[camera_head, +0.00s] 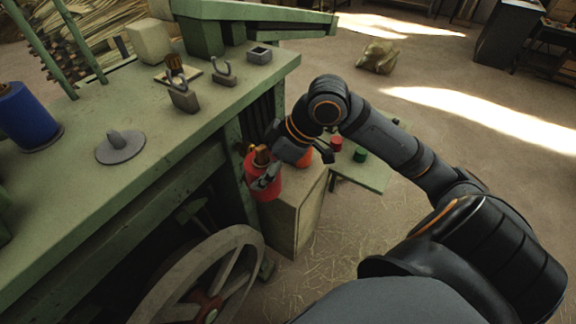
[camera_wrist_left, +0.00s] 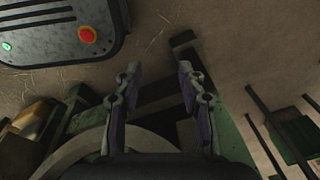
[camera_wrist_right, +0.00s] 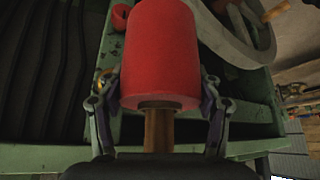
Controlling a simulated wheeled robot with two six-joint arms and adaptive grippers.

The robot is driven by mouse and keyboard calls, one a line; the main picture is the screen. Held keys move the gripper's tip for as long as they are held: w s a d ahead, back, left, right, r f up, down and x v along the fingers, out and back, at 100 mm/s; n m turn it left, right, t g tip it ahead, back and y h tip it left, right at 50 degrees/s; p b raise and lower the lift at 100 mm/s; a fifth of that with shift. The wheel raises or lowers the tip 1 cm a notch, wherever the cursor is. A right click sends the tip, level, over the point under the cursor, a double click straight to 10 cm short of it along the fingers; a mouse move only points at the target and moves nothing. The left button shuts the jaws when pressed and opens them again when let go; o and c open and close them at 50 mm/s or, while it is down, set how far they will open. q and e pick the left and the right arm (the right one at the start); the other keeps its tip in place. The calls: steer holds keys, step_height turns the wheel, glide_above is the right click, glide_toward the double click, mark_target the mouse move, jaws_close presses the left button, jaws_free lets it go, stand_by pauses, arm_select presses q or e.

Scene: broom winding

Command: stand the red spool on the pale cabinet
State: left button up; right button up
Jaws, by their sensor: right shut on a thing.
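The red spool (camera_head: 265,183) is held in my right gripper (camera_head: 266,167), with its wooden core showing at the top. In the right wrist view the spool (camera_wrist_right: 160,55) fills the space between the fingers (camera_wrist_right: 160,112), and its core points toward the palm. In the head view the spool overlaps the upper left side of the pale cabinet (camera_head: 291,222); I cannot tell whether they touch.
The green bench (camera_head: 75,120) stands at the left, bearing a blue spool (camera_head: 26,118) and a grey disc (camera_head: 120,147). A spoked wheel (camera_head: 152,303) stands below. A low green table (camera_head: 372,177) behind the cabinet bears small red (camera_head: 336,143) and green (camera_head: 360,155) items.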

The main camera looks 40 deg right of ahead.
steer(key=d+f+m+b, duration=0.1)
steer(key=b, duration=0.1)
steer(key=d+f+m+h+b, duration=0.1)
steer(key=b, duration=0.1)
steer(key=shift+f+t+b, duration=0.3)
steer(key=shift+f+t, duration=0.1)
arm_select(q)
step_height(320, 180, down, 17)
steer(key=b, duration=1)
steer(key=shift+s, duration=0.35)
arm_select(e)
steer(key=d+m+h, duration=0.1)
steer(key=m, duration=0.1)
steer(key=s+d+f+m+h, duration=0.1)
steer(key=m, duration=0.1)
steer(key=d+m+t, duration=0.1)
steer(key=shift+s+d+f+m+h, duration=0.15)
steer(key=shift+s+f+m+h, duration=0.15)
steer(key=shift+m+h, duration=0.1)
